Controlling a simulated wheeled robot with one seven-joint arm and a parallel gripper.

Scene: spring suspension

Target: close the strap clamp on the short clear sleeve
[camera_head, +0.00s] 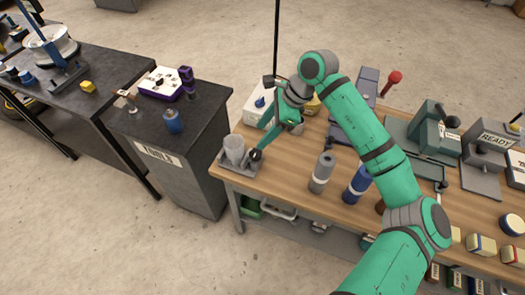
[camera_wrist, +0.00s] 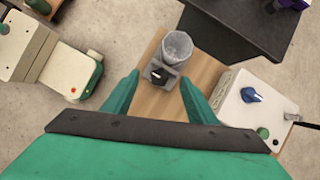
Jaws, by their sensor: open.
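The short clear sleeve (camera_head: 235,148) stands upright in a grey clamp base (camera_head: 240,168) at the left end of the wooden bench. It also shows in the wrist view (camera_wrist: 177,46) beyond my fingers. A round black knob (camera_head: 256,154) sits on the right side of the base; in the wrist view the black knob (camera_wrist: 158,74) lies between my fingertips. My gripper (camera_head: 263,140) is open, its teal fingers pointing down towards the knob. In the wrist view, my open gripper (camera_wrist: 159,80) has one finger on each side of the knob. I cannot tell whether either finger touches it. The strap itself is not distinct.
A white box with a blue knob (camera_wrist: 251,95) stands close beside my fingers. A grey cylinder (camera_head: 321,172) and a blue cylinder (camera_head: 358,183) stand to the right on the wooden bench (camera_head: 285,172). A dark cabinet (camera_head: 185,150) stands left, across a gap.

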